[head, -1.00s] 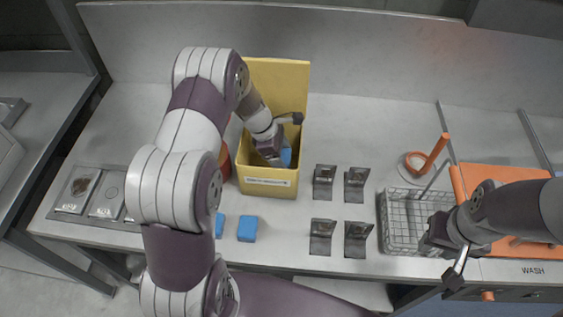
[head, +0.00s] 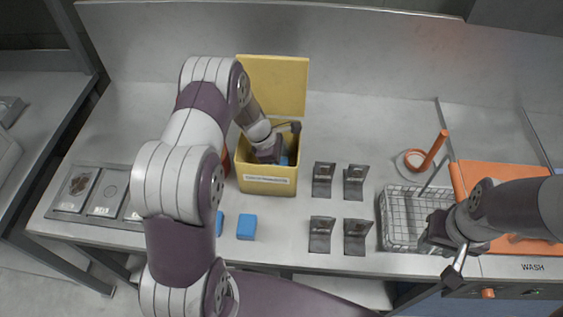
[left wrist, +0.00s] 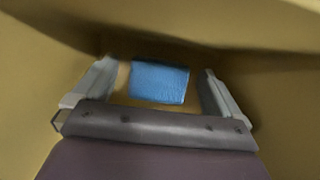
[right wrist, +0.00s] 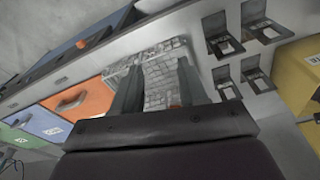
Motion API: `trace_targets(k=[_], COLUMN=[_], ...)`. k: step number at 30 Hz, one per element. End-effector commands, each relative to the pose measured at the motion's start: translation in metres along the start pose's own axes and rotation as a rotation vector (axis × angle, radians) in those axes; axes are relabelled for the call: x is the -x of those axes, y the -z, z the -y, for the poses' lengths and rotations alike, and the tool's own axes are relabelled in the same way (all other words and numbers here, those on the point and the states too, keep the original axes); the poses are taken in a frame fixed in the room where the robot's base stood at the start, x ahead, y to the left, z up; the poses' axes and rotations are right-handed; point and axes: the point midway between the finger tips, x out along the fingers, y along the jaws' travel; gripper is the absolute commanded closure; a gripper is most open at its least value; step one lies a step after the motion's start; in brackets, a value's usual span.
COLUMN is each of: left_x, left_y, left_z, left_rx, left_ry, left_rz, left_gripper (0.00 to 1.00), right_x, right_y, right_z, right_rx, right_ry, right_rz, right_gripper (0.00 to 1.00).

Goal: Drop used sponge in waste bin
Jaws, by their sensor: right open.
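The yellow waste bin (head: 268,187) stands on the bench with its lid raised and a label on its front. My left gripper (left wrist: 158,88) reaches down inside it, its fingers spread wide. In the left wrist view a blue sponge (left wrist: 159,82) shows between the fingers, with a gap on each side, against the yellow inside of the bin. A bit of this blue shows past the gripper in the head view. Two more blue blocks (head: 246,227) (head: 220,223) lie on the bench in front of the bin. My right gripper (right wrist: 155,85) is open and empty above the wire basket.
A wire basket (head: 396,213) stands at the right, near an orange upright holder (head: 433,150) and an orange board (head: 490,178). Several dark metal brackets (head: 323,181) stand between bin and basket. Metal trays (head: 75,188) sit at the left. A red-orange object is partly hidden beside the bin.

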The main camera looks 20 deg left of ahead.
Motion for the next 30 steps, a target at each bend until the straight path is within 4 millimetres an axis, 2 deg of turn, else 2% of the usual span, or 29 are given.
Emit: trace_targets(k=[8, 10, 12, 18, 22, 27, 30], left_x=[0.004, 0.016, 0.025, 0.081, 0.11, 0.129, 0.132], left_y=[-0.002, -0.006, -0.004, -0.004, -0.004, -0.004, -0.005], left_z=[0.0, 0.0, -0.002, -0.001, -0.001, 0.0, 0.0], left_rx=[0.0, 0.0, 0.0, 0.0, -0.001, 0.0, 0.0], left_ry=[0.0, -0.001, -0.005, -0.005, -0.004, 0.0, 0.001], left_rz=[0.0, 0.0, 0.001, 0.0, -0.001, -0.001, -0.001], left_gripper=[0.02, 0.02, 0.02, 0.02, 0.02, 0.02, 0.02], right_x=[0.004, 0.013, 0.005, -0.004, -0.007, -0.008, -0.008], right_y=[0.0, 0.002, 0.001, -0.001, -0.001, -0.001, -0.001], right_z=[0.0, 0.0, 0.0, 0.0, 0.0, 0.0, 0.0], right_rx=[0.0, 0.0, 0.0, 0.0, 0.0, 0.0, 0.0], right_ry=[0.0, 0.0, 0.0, 0.0, 0.0, 0.0, 0.0], right_rz=[0.0, 0.0, -0.001, 0.0, 0.0, 0.0, 0.0], right_gripper=[0.57, 0.57, 0.57, 0.57, 0.57, 0.57, 0.57])
